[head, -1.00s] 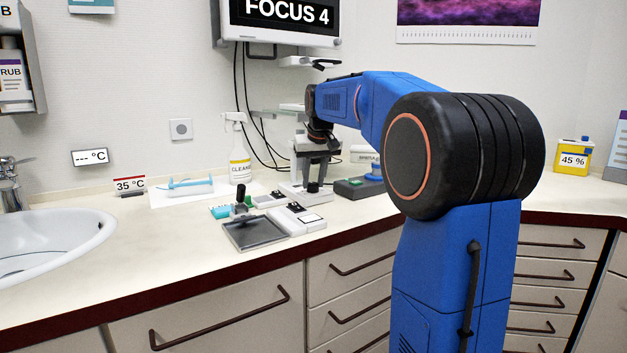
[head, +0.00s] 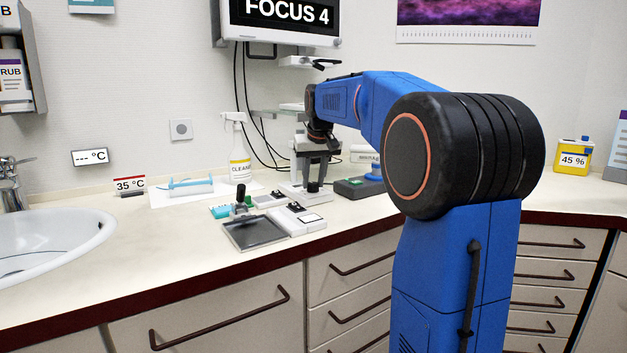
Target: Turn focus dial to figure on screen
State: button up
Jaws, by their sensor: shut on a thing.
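The screen (head: 284,14) on the wall reads "FOCUS 4". My gripper (head: 313,181) points down at the counter, with its grey jaws shut on a small black dial (head: 313,187). The dial stands on a pale base (head: 296,191). My jaws hide part of the dial, and any marks or figures on it are too small to read. Pale parts of an apparatus (head: 290,107) show behind my wrist, partly hidden by it.
A spray bottle (head: 240,160) stands left of my gripper. A grey tray (head: 256,234) and small white boxes (head: 297,219) lie in front. The sink (head: 50,240) is far left.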

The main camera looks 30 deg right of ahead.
dwell(0.4)
jog(key=o, duration=1)
jog(key=shift+o, duration=0.2)
jog(key=shift+r, duration=0.1)
jog(key=v, duration=1.7)
jog(key=shift+s, duration=0.15)
